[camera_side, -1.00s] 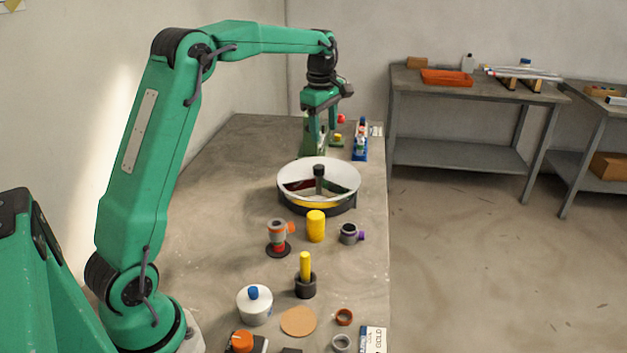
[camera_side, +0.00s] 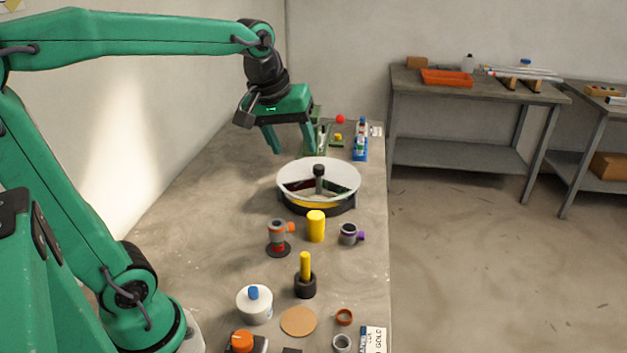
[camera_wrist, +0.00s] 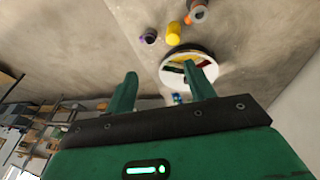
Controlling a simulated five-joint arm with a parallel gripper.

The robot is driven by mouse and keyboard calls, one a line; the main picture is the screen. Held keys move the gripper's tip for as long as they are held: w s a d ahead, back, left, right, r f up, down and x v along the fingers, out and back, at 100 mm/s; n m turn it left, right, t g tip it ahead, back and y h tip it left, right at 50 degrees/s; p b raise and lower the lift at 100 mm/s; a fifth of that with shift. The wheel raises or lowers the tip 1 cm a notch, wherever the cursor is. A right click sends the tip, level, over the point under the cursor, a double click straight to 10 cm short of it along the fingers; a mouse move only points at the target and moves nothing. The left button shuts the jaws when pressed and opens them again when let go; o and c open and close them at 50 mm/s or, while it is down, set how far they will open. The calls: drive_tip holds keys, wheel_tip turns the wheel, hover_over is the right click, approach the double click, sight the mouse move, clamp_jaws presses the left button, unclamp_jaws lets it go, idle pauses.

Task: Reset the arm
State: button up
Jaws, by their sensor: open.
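My gripper (camera_side: 292,146) is open and empty above the far part of the bench, to the left of and behind the round white-rimmed tray (camera_side: 345,184). It is clear of the tray and of the bench top. In the wrist view my gripper (camera_wrist: 163,88) shows two green fingers spread wide with nothing between them. The round tray also shows in the wrist view (camera_wrist: 166,74), beyond the fingers. My arm reaches from the left, with its elbow at the picture's left edge.
Near the tray stand a yellow cylinder (camera_side: 316,227), an orange-and-grey fitting (camera_side: 277,234) and a grey-and-purple fitting (camera_side: 348,234). A yellow peg in a black holder (camera_side: 305,286) and a white lidded pot (camera_side: 255,306) stand nearer. A blue item (camera_side: 360,148) stands behind the tray. The bench's left side is bare.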

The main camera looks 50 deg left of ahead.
drive_tip(key=s+d+f+m, duration=0.2)
drive_tip(key=s+m, duration=0.2)
drive_tip(key=s, duration=0.1)
drive_tip(key=s+d+f+m+t, duration=0.1)
drive_tip(key=s+d+f+m, duration=0.1)
drive_tip(key=s, duration=0.4)
drive_tip(key=shift+s+f+m+t, duration=0.3)
drive_tip(key=shift+f+m, duration=0.4)
drive_tip(key=shift+m, duration=0.3)
